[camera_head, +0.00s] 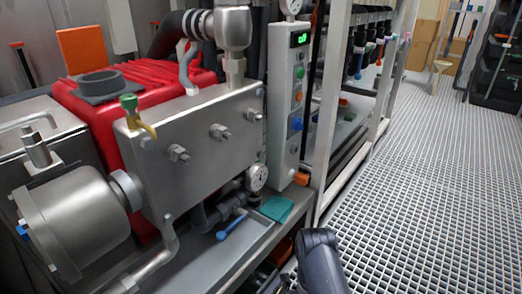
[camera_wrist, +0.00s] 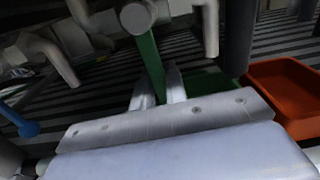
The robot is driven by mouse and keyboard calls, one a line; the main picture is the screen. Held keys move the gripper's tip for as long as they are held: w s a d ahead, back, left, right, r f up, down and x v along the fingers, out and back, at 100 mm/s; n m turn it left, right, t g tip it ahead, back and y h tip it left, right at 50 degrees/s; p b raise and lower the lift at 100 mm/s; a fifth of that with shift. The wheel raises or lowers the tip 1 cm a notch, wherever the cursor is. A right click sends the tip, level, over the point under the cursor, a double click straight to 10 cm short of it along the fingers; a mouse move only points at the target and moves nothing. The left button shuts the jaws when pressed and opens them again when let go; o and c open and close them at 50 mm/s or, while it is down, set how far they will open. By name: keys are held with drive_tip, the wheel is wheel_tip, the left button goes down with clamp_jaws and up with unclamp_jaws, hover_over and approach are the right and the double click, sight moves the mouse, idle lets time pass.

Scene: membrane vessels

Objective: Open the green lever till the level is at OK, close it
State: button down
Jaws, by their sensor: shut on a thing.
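A green lever (camera_wrist: 151,62) hangs from a round grey valve end (camera_wrist: 137,16) in the wrist view and runs down between my fingers. My gripper (camera_wrist: 158,88) is shut on the green lever near its lower end. The lever's tip is hidden by the fingers and the gripper body. In the head view, the lever and my fingers are hidden, with only part of my arm showing at the bottom. A grey control box (camera_head: 282,95) carries a small green-lit display (camera_head: 300,38), whose text is too small to read surely.
A blue-handled valve (camera_head: 231,224) sits left of my arm and shows in the wrist view (camera_wrist: 20,121). An orange-red bin (camera_wrist: 286,88) is close on the right. Grey pipes hang around the lever. Open grating floor (camera_head: 430,190) lies to the right.

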drive_tip(key=w+d+n, duration=0.1)
drive_tip(key=n, duration=0.1)
drive_tip(key=w+r+n, duration=0.1)
drive_tip(key=n, duration=0.2)
drive_tip(key=w+d+n, duration=0.1)
drive_tip(key=n, duration=0.2)
drive_tip(key=shift+w+d+r, duration=0.15)
drive_tip(key=shift+d+r, duration=0.15)
drive_tip(key=shift+r, duration=0.1)
idle(6.8)
